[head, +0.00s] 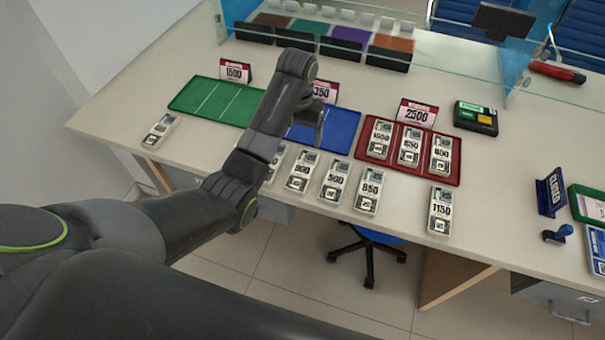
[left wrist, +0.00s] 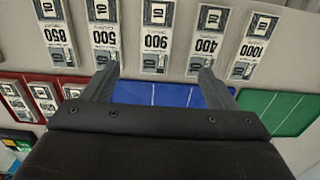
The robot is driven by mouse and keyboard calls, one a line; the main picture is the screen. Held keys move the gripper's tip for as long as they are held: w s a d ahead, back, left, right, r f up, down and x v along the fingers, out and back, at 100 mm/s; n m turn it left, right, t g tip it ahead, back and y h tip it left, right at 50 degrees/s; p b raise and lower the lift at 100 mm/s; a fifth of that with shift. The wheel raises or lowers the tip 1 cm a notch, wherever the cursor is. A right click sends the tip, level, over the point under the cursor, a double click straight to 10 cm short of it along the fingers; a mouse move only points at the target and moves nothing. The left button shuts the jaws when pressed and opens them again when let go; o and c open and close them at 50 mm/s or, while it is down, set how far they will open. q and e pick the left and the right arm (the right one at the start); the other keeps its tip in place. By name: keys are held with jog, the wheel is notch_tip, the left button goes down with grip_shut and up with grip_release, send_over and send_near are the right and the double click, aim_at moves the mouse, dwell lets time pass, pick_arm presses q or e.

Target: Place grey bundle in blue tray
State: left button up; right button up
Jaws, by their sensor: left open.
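The blue tray (head: 338,131) lies in the middle of the counter, partly hidden by my left arm; its visible part is bare. It also shows in the left wrist view (left wrist: 175,95). Grey-white bundles lie in a row along the front: 900 (head: 301,172), 500 (head: 335,181), 850 (head: 369,190) and 1150 (head: 440,211). Another lies at the far left (head: 160,130), and one is partly behind my arm. Which one is meant by grey I cannot tell. My left gripper (head: 319,138) is open and empty above the blue tray, fingers towards the bundles (left wrist: 158,68). My right gripper is out of view.
A bare green tray (head: 205,97) lies left of the blue one. A red tray (head: 376,152) on the right holds three bundles. Price signs (head: 416,113) stand behind the trays. A glass screen (head: 400,60) runs across the back.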

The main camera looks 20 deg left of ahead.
pick_arm(q)
notch_tip(320, 180, down, 3)
jog(key=b, duration=0.2)
send_over(302, 171)
jog(key=f, duration=0.6)
jog(key=shift+s+a+f+p, duration=0.2)
jog(key=shift+s+a+p, duration=0.15)
jog(key=shift+p, duration=0.05)
jog(key=shift+w+d+f, duration=0.1)
jog(key=shift+f, duration=0.9)
jog(key=shift+w+d+f, duration=0.1)
jog(key=shift+w+f, duration=0.05)
jog(key=shift+f, duration=0.8)
jog(key=shift+w+d+f, duration=0.1)
jog(key=shift+f, duration=0.9)
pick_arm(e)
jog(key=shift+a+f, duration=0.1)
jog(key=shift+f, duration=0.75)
pick_arm(q)
jog(key=c, duration=1.2)
